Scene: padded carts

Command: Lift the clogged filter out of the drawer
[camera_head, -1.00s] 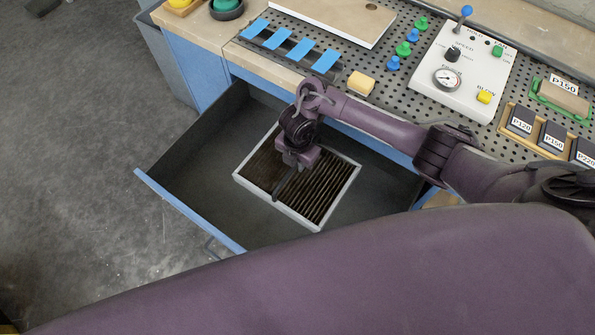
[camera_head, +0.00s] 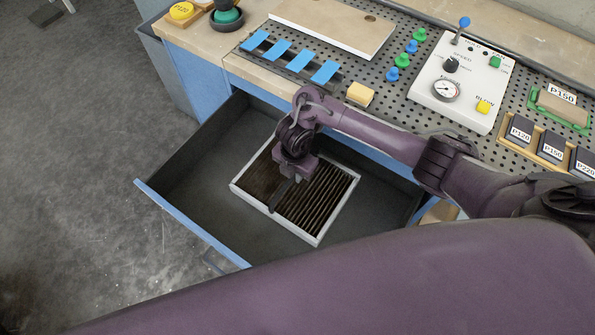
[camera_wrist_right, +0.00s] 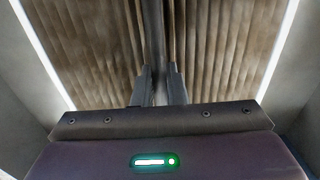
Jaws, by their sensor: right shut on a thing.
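The clogged filter (camera_head: 318,205), a pleated brown panel in a pale rectangular frame, is inside the open drawer (camera_head: 215,135). A dark strap or bar (camera_head: 275,203) runs across its middle. My right gripper (camera_head: 291,181) reaches down over the filter from above. In the right wrist view, its fingers (camera_wrist_right: 161,88) are shut on the dark bar (camera_wrist_right: 158,35), with brown pleats (camera_wrist_right: 100,50) on both sides. I cannot tell whether the filter is clear of the drawer floor. My left gripper is not in view.
The perforated bench top (camera_head: 400,105) lies behind the drawer, with blue strips (camera_head: 290,60), a yellow block (camera_head: 360,94), coloured pegs (camera_head: 405,60), a control box (camera_head: 460,80) and labelled blocks (camera_head: 550,147). The drawer's blue front edge (camera_head: 190,224) faces the floor. Bare drawer floor surrounds the filter.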

